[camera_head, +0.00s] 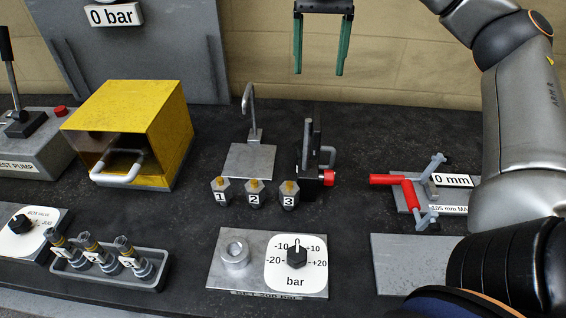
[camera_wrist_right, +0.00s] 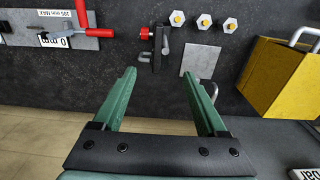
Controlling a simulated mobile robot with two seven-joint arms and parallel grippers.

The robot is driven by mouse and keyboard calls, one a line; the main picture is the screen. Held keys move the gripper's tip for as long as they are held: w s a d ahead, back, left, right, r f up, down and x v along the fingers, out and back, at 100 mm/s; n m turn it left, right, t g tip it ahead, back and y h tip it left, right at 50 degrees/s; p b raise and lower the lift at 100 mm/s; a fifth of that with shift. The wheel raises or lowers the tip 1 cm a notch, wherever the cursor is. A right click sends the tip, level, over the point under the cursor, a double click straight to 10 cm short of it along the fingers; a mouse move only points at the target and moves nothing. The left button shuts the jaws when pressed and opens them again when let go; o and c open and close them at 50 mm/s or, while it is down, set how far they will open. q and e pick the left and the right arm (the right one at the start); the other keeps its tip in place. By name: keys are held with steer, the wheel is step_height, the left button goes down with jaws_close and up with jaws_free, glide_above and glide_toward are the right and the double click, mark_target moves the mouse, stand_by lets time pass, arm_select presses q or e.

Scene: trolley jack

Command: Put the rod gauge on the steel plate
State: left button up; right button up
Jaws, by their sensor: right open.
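My right gripper (camera_head: 319,73) hangs at the top of the head view, open and empty, its green fingers above and behind the workbench items. In the right wrist view its fingers (camera_wrist_right: 163,82) are spread with nothing between them. A black upright device with a red knob and grey bars (camera_head: 313,160), possibly the rod gauge, stands below the gripper; it also shows in the right wrist view (camera_wrist_right: 157,50). A small grey plate (camera_head: 250,162) with a hooked rod is left of it. A bare grey plate (camera_head: 400,265) lies at front right, partly hidden by my arm. Which is the steel plate is unclear.
Three numbered fittings (camera_head: 254,193) stand in front of the hooked rod. A yellow open box (camera_head: 150,125) is at left. A red-handled device (camera_head: 410,190) beside a "0 mm" sign is at right. A dial plate (camera_head: 220,283) lies at front. Dark bench between them is clear.

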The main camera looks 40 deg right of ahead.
steer(key=b, duration=0.2)
glide_above(314, 116)
steer(key=f, duration=0.6)
steer(key=shift+s+f, duration=0.3)
steer(key=shift+f, duration=0.8)
steer(key=f, duration=0.2)
steer(key=f+b, duration=0.1)
steer(key=shift+w+a+f, duration=0.1)
steer(key=shift+w+f, duration=0.05)
steer(key=shift+w, duration=0.1)
arm_select(q)
steer(key=shift+w+a+f, duration=0.1)
steer(key=shift+a+f, duration=0.05)
steer(key=shift+f, duration=0.5)
steer(key=shift+w+a+f, duration=0.1)
steer(key=shift+a+f, duration=0.05)
steer(key=shift+f, duration=0.5)
arm_select(e)
steer(key=shift+f, duration=0.55)
jaws_close()
steer(key=shift+r, duration=0.15)
